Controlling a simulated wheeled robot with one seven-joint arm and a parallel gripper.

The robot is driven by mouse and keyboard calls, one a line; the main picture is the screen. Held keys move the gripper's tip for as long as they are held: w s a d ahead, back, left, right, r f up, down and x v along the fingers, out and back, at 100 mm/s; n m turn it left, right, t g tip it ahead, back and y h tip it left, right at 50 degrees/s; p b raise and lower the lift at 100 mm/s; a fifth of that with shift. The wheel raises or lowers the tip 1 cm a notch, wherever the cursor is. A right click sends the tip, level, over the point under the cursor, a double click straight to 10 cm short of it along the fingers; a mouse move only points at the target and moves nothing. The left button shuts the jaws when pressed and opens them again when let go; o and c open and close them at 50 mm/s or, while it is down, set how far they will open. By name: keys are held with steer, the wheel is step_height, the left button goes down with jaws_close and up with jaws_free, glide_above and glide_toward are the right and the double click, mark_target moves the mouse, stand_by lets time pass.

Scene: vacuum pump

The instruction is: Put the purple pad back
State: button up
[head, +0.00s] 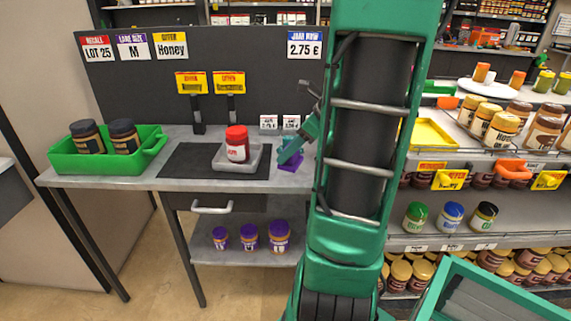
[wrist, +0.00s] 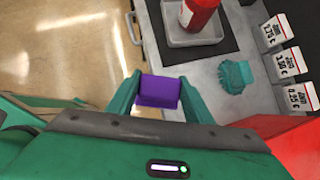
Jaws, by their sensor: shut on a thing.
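The purple pad (wrist: 158,91) is between the two teal fingers of my gripper (wrist: 158,97) in the wrist view. My gripper is shut on it, with a finger against each side. In the head view a purple patch (head: 291,164) shows low over the right part of the grey table (head: 215,184), just left of my arm. My arm hides much of that spot. I cannot tell whether the pad touches the table.
A grey tray (head: 225,164) with a red jar (head: 237,146) stands on a dark mat, left of the pad. A crumpled teal thing (wrist: 236,76) lies on the table near the tray. Price cards (wrist: 285,62) stand behind it. A green crate (head: 62,165) with two jars is at the far left.

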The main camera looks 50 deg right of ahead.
steer(key=w+d+f, duration=0.1)
steer(key=d, duration=0.1)
steer(key=w+d+f, duration=0.4)
steer(key=shift+w+d, duration=0.15)
steer(key=shift+d, duration=0.15)
steer(key=shift+f, duration=2)
steer(key=o, duration=1.4)
steer(key=shift+f, duration=0.1)
